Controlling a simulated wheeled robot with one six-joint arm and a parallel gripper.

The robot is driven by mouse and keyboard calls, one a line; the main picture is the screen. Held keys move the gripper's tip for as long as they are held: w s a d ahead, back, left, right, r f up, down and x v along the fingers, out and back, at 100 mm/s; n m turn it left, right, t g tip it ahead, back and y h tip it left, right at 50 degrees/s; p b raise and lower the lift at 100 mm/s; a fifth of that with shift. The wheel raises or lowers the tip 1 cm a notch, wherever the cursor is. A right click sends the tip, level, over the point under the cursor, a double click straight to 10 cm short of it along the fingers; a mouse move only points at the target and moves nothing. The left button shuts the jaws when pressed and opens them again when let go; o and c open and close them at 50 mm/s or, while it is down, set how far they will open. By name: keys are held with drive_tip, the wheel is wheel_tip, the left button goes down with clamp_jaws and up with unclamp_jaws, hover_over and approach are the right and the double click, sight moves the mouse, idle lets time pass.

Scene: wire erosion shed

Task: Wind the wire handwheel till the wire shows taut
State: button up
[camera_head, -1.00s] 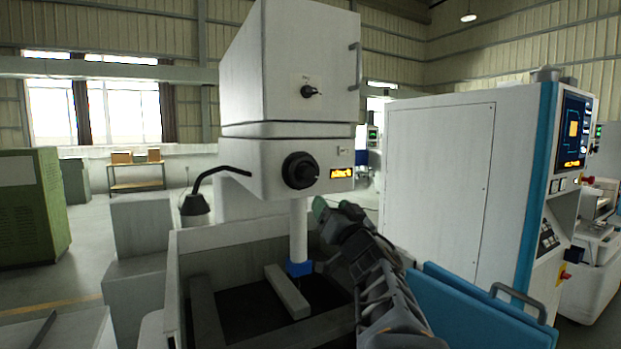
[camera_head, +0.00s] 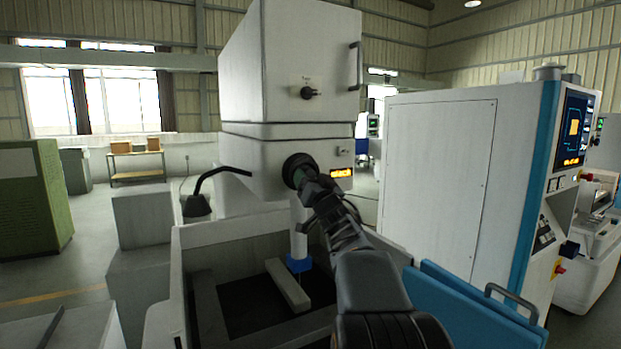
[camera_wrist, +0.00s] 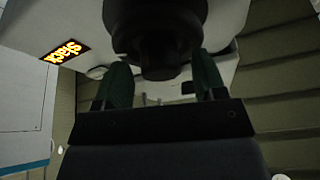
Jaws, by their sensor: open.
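The black handwheel (camera_head: 289,163) is on the front of the white machine head, partly hidden by my gripper (camera_head: 297,178). In the wrist view the dark handwheel (camera_wrist: 158,25) fills the top middle. My gripper (camera_wrist: 161,62) is open there, with one green finger on each side below the wheel's hub. I cannot tell whether the fingers touch it. The small display (camera_head: 341,173) right of the wheel is lit orange; in the wrist view the display (camera_wrist: 64,51) reads "slack". The wire (camera_head: 299,285) shows faintly below the blue nozzle (camera_head: 299,264).
A dark knob (camera_head: 309,92) sits above on the upper housing. The open tank (camera_head: 215,235) with a pale bar (camera_head: 288,285) lies below. A blue panel (camera_head: 470,300) and a white control cabinet (camera_head: 440,185) stand at the right.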

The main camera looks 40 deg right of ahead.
drive_tip(key=c, duration=0.9)
drive_tip(key=shift+m, duration=0.4)
drive_tip(key=shift+a+r+m+g+h, duration=0.1)
drive_tip(key=shift+m+g+h, duration=0.45)
drive_tip(key=shift+m, duration=0.95)
drive_tip(key=shift+a+m+g+h, duration=0.1)
drive_tip(key=shift+m+g+h, duration=0.45)
drive_tip(key=shift+m, duration=0.95)
drive_tip(key=shift+r+m+g+h, duration=0.1)
drive_tip(key=shift+m+g+h, duration=0.2)
drive_tip(key=shift+m+h, duration=0.85)
drive_tip(key=shift+m+y, duration=0.35)
drive_tip(key=shift+m, duration=0.2)
